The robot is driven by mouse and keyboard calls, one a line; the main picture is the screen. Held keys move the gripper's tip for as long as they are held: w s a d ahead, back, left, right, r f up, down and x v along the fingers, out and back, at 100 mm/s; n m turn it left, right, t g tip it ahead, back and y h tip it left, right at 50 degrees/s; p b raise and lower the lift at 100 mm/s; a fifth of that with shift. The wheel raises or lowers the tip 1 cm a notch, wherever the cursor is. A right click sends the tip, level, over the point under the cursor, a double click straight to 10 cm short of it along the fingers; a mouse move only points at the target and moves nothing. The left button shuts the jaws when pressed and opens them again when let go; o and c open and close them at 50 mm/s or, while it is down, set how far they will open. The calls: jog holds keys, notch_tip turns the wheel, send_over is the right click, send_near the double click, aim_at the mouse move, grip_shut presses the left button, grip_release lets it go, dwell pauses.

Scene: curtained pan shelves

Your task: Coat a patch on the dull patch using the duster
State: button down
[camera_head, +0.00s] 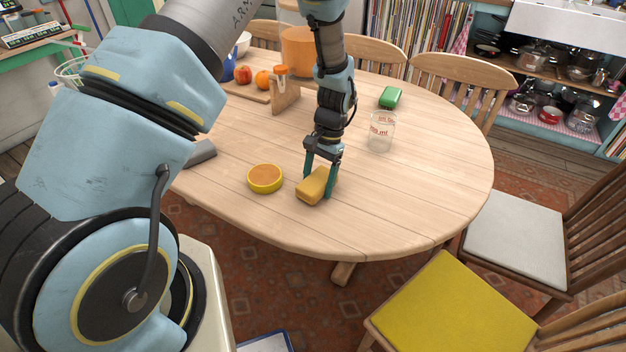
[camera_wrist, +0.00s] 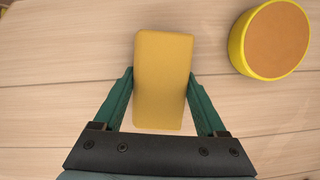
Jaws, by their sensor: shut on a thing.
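A yellow block (camera_head: 313,189), which I take to be the duster, is at the table's near side. My gripper (camera_head: 319,180) points down with its two teal fingers on either side of the block, shut on it. In the wrist view the block (camera_wrist: 162,85) stands between the fingertips (camera_wrist: 160,78). I cannot tell whether its underside touches the tabletop. A round yellow tub (camera_head: 265,179) with an orange-brown top sits just left of the block, apart from it; the wrist view shows it at the upper right (camera_wrist: 270,40). I cannot clearly make out the dull patch on the wood.
The wooden table (camera_head: 430,190) is clear to the right. A glass beaker (camera_head: 381,132) and a green block (camera_head: 390,97) stand farther back. A board with an apple (camera_head: 243,75), an orange (camera_head: 263,80) and a wooden holder (camera_head: 286,97) is at the back left. Chairs surround the table.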

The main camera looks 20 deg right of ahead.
aim_at(341, 204)
jog(key=shift+s+d+f, duration=0.1)
jog(key=shift+s+d, duration=0.65)
jog(key=shift+s, duration=0.25)
jog(key=shift+s+d+f, duration=0.1)
jog(key=shift+s+d, duration=0.65)
jog(key=shift+s, duration=0.25)
jog(key=shift+s+d, duration=0.75)
jog(key=shift+s, duration=0.25)
jog(key=shift+r, duration=0.1)
jog(key=shift+w+a+r, duration=0.1)
jog(key=shift+w+a, duration=1.1)
jog(key=shift+w, duration=0.3)
jog(key=shift+w+a+f, duration=0.1)
jog(key=shift+w+a, duration=1.1)
jog(key=shift+w, duration=0.35)
jog(key=shift+w+a+r, duration=0.1)
jog(key=shift+w+a, duration=1.1)
jog(key=shift+w, duration=0.3)
jog(key=shift+r+p, duration=2.15)
jog(key=shift+r, duration=0.85)
jog(key=shift+r, duration=0.1)
notch_tip(341, 204, up, 3)
jog(key=shift+f+p, duration=0.1)
jog(key=shift+p, duration=0.95)
